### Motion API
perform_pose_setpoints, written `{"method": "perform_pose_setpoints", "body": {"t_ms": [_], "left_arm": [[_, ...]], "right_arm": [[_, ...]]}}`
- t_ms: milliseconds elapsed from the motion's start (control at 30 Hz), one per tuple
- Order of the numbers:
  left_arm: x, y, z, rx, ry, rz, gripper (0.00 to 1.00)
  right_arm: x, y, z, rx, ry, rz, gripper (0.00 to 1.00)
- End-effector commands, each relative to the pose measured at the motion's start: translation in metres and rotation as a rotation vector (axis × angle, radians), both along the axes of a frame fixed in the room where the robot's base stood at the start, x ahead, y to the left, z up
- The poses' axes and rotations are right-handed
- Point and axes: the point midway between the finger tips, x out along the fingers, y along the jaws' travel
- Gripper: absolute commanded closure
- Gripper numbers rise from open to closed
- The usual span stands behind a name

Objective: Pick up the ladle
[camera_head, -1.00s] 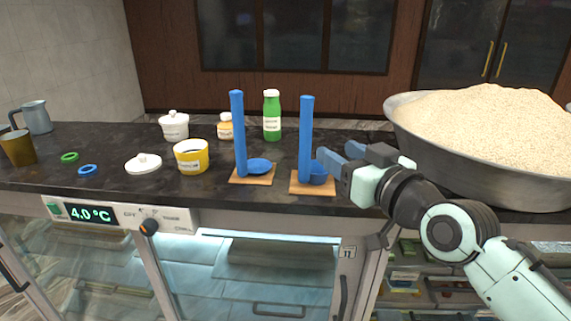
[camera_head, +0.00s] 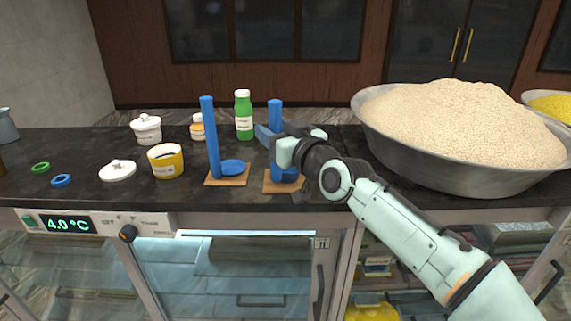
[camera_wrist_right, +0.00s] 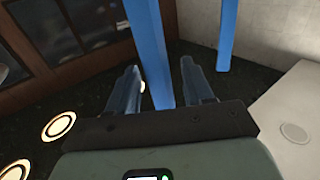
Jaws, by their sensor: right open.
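Two blue ladles stand upright on small wooden squares on the dark counter. The left ladle (camera_head: 210,135) is fully in view, with its bowl beside the foot of its handle. The right ladle (camera_head: 275,112) is partly hidden behind my right gripper (camera_head: 270,135); its handle top and part of its bowl show. In the right wrist view, a blue handle (camera_wrist_right: 152,60) stands between the two open fingers, and the other handle (camera_wrist_right: 228,35) is farther off to the right. The right gripper is open; contact with the handle cannot be told. My left gripper is out of view.
A large metal bowl of pale grain (camera_head: 450,175) stands right of the ladles. A green bottle (camera_head: 243,115) is behind them. A yellow jar (camera_head: 166,161), a white lid (camera_head: 118,170) and a white lidded pot (camera_head: 146,129) are to the left. The counter's front edge is close.

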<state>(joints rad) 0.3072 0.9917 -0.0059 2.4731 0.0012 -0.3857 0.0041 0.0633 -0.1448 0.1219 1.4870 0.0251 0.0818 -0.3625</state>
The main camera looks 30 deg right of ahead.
Motion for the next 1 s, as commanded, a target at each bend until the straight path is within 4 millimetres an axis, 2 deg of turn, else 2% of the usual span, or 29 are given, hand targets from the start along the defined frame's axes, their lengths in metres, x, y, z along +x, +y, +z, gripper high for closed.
{"method": "perform_pose_setpoints", "body": {"t_ms": [267, 300, 433, 467, 800, 1000], "left_arm": [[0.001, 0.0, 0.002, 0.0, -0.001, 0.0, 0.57], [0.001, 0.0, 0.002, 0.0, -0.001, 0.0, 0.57], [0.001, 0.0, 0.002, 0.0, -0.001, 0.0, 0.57], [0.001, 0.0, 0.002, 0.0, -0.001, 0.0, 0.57], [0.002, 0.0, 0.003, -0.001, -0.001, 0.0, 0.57], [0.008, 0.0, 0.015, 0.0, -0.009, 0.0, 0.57]], "right_arm": [[0.006, 0.0, 0.0, 0.0, 0.0, -0.001, 0.49], [0.006, 0.0, 0.0, 0.0, 0.0, -0.001, 0.52], [0.006, 0.0, 0.0, 0.0, 0.0, -0.001, 0.94], [0.006, 0.0, -0.001, 0.0, 0.0, 0.0, 1.0], [0.006, 0.0, 0.002, 0.0, -0.001, -0.001, 1.0], [0.006, -0.001, 0.019, 0.0, -0.004, -0.002, 1.0]]}}
